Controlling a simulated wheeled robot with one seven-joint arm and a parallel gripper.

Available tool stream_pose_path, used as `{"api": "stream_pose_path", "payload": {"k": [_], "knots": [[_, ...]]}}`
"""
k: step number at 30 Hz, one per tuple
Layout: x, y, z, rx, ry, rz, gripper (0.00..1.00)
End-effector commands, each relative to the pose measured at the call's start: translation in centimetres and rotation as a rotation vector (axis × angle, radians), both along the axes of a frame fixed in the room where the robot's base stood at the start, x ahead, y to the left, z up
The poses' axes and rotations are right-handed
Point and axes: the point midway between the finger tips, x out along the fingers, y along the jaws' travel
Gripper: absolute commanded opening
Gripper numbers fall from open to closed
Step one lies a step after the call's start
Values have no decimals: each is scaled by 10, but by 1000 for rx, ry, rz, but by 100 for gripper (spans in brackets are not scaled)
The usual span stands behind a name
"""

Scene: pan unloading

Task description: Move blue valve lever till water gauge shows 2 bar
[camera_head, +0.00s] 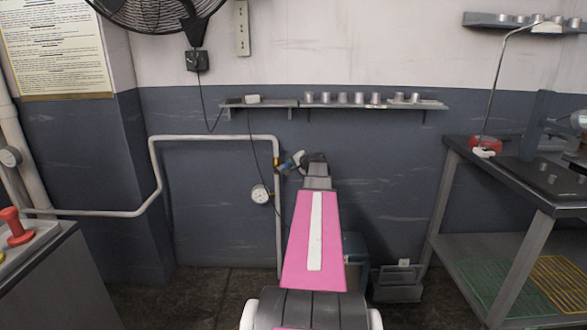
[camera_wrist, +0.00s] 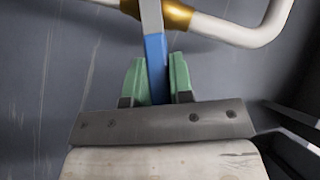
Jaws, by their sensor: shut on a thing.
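The blue valve lever (camera_wrist: 156,66) is in the middle of the wrist view, and its grey end runs up to a brass fitting on the white pipe. My gripper (camera_wrist: 157,78) is shut on the lever, with one green finger on each side of it. In the head view my gripper (camera_head: 291,164) is small and partly hidden by my arm, close to the pipe. The blue lever (camera_head: 284,169) shows only as a small patch there.
The white pipe (camera_head: 215,138) runs along the dark wall. A shelf with several metal cups (camera_head: 343,98) is above it. A metal table (camera_head: 510,178) stands at the right. A console with a red button (camera_head: 14,224) is at the left. A grey box (camera_head: 398,280) stands on the floor.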

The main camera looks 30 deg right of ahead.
Motion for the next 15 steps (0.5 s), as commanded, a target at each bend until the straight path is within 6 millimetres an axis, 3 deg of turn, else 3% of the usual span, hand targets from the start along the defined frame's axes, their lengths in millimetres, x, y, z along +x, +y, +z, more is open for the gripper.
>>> {"api": "stream_pose_path", "payload": {"k": [15], "knots": [[9, 16, 24, -295, 180, 0, 0]]}}
